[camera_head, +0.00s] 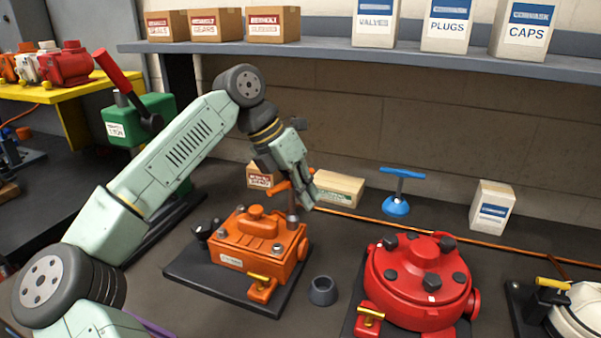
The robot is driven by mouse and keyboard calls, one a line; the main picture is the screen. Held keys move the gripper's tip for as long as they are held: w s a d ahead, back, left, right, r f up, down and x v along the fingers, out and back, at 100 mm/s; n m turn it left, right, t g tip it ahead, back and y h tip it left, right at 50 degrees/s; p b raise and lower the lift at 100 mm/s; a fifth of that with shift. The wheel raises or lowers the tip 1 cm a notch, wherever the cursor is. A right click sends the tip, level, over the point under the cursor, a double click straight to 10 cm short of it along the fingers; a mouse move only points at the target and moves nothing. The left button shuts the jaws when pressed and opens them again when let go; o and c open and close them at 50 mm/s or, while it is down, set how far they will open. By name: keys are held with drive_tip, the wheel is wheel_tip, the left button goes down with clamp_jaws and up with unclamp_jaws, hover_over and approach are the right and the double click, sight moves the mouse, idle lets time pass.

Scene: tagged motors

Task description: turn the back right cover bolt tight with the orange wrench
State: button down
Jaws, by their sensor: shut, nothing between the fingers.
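The orange wrench (279,187) has a T-shaped handle and stands upright at the back right corner of the orange motor (262,240). Its grey shaft comes down over the back right cover bolt, which is hidden beneath it. I cannot tell how well it is seated. Another cover bolt (277,247) shows on the motor's near right side. My gripper (308,203) is shut and empty, pointing down at the right of the wrench shaft. Its fingers cover part of the handle; I cannot tell whether they touch it.
A grey cup (322,291) stands right of the orange motor, with a red motor (417,285) beyond it. A blue T-handled tool (397,203) and a white box (491,206) stand behind. Small cartons (338,188) sit behind my gripper. A shelf (330,55) runs above.

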drive_tip(key=shift+s+d+r+m+g, duration=0.15)
drive_tip(key=shift+r+m+g, duration=0.1)
drive_tip(key=shift+r+m, duration=0.25)
drive_tip(key=shift+s+a+r+m+g, duration=0.15)
drive_tip(key=shift+r+m+g, duration=0.1)
drive_tip(key=shift+r+m, duration=0.2)
drive_tip(key=shift+d+r, duration=0.1)
wheel_tip(320, 180, up, 5)
drive_tip(key=shift+f, duration=0.1)
idle(0.4)
